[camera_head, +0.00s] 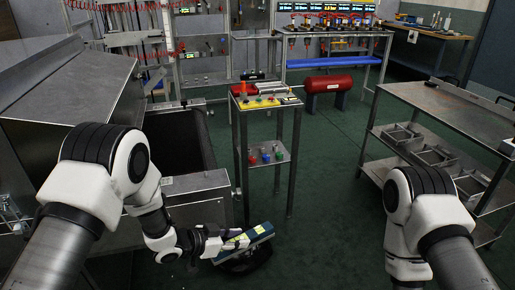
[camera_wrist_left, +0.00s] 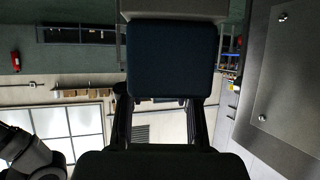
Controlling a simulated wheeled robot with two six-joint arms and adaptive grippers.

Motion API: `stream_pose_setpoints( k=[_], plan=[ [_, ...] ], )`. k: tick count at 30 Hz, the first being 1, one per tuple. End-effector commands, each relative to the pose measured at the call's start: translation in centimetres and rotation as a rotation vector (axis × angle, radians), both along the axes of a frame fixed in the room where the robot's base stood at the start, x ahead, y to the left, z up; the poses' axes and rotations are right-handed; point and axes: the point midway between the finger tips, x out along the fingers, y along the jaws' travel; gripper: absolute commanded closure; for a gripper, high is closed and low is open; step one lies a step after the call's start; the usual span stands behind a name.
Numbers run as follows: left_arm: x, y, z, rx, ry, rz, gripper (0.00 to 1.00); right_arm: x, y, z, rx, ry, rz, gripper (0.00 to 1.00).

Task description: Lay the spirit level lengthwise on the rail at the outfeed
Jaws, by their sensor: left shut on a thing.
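My left gripper (camera_head: 228,245) is shut on the spirit level (camera_head: 256,235), a dark blue bar with a yellow-green patch. It holds the level in the air over the floor, tilted up to the right in the head view. In the left wrist view the level (camera_wrist_left: 170,60) shows as a dark blue block beyond the gripper's fingers (camera_wrist_left: 160,112). The outfeed is a dark belt bed (camera_head: 183,140) with metal edges beside the dryer housing; its near metal end (camera_head: 198,184) lies left of and behind the level. Which edge is the rail I cannot tell. My right gripper is out of view.
A narrow stand (camera_head: 268,110) with tools and small colored bottles is just beyond the level. A metal shelf cart (camera_head: 445,110) stands at the right. A red tank (camera_head: 329,84) and a workbench (camera_head: 345,38) are behind. Green floor lies open between stand and cart.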

Motion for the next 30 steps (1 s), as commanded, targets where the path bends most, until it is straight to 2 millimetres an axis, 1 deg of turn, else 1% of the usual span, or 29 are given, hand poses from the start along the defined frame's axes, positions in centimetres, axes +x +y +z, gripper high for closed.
stream_pose_setpoints(
  k=[1,2,3,5,6,8,9,10,12,13,16,18,21,23,27,30],
  plan=[
    [0.3,0.3,4.7,-0.001,-0.004,0.045,1.00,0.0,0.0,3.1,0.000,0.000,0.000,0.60],
    [0.4,0.5,6.2,0.000,-0.003,0.078,1.00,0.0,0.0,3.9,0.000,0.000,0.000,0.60],
    [0.4,0.9,8.2,0.000,-0.003,0.122,1.00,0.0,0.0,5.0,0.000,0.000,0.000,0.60],
    [0.5,1.7,11.0,0.000,-0.003,0.195,1.00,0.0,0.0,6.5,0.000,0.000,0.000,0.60],
    [0.4,2.3,12.8,0.000,-0.003,0.246,1.00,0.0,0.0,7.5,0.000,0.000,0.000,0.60],
    [0.1,3.5,15.2,0.001,-0.001,0.334,1.00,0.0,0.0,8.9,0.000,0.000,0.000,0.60],
    [-0.3,4.4,16.4,0.002,0.000,0.397,1.00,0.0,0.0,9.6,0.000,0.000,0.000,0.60],
    [-0.6,5.2,17.2,0.002,0.000,0.445,1.00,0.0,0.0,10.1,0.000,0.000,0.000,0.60],
    [-1.5,7.0,17.7,0.003,0.002,0.554,1.00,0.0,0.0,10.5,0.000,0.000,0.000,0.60],
    [-1.9,7.8,17.5,0.004,0.003,0.600,1.00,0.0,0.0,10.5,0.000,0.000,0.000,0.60],
    [-3.7,10.4,16.1,0.005,0.005,0.748,1.00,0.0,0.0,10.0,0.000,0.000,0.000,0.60],
    [-4.5,12.1,15.7,0.005,0.002,0.842,1.00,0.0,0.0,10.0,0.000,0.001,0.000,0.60],
    [-5.1,13.7,15.7,0.002,-0.003,0.942,1.00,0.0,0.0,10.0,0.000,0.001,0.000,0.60],
    [-5.0,14.1,15.8,0.001,-0.005,0.975,1.00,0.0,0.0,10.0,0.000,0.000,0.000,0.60],
    [-4.9,14.2,15.8,-0.001,-0.003,0.996,1.00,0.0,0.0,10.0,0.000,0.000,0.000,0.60],
    [-4.6,14.1,16.4,-0.001,-0.005,0.993,1.00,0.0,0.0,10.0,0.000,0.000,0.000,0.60]
  ],
)
